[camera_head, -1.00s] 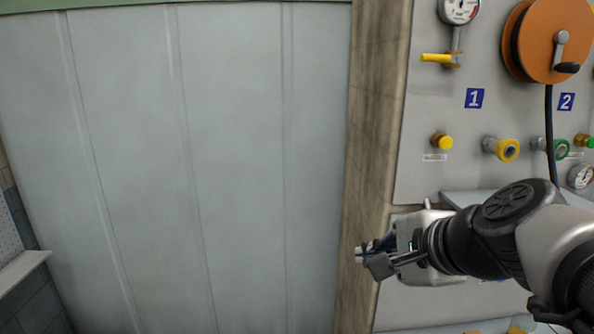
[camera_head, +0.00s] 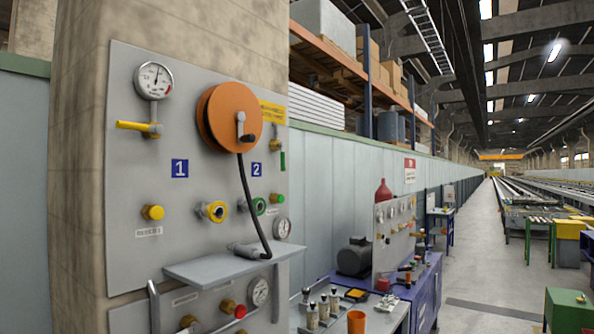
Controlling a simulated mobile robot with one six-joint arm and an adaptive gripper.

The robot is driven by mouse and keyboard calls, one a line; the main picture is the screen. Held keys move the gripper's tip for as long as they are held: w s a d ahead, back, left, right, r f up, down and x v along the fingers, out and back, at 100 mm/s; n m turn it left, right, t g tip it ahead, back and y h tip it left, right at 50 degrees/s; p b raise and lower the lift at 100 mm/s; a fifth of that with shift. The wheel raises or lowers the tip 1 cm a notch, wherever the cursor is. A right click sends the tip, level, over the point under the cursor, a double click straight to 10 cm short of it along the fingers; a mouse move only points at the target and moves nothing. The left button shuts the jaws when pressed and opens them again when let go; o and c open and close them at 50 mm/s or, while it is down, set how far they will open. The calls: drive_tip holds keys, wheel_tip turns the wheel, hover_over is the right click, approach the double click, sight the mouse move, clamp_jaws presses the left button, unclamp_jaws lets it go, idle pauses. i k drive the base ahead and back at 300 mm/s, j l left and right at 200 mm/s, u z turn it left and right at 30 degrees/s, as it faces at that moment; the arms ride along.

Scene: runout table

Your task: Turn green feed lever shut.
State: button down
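The green feed lever (camera_head: 283,161) shows as a narrow green handle at the right edge of the grey wall panel (camera_head: 120,220). It hangs roughly vertical beside a brass valve body (camera_head: 275,145), under a yellow sign, and is seen nearly edge-on. A yellow lever (camera_head: 133,125) sits level under a gauge at the panel's left. A green-ringed coupling (camera_head: 258,206) and a green knob (camera_head: 277,198) sit lower, near the number 2 label (camera_head: 257,169). My gripper is not in this view, so its fingers cannot be seen.
An orange hose reel (camera_head: 232,112) stands out from the panel left of the green lever, with a black hose hanging down to a grey shelf (camera_head: 235,262). A bench with bottles (camera_head: 323,310) and an orange cup (camera_head: 356,322) is lower right. An open aisle (camera_head: 495,255) runs right.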

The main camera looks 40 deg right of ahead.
sight(281, 145)
drive_tip(key=l+z, duration=0.1)
drive_tip(key=z, duration=0.9)
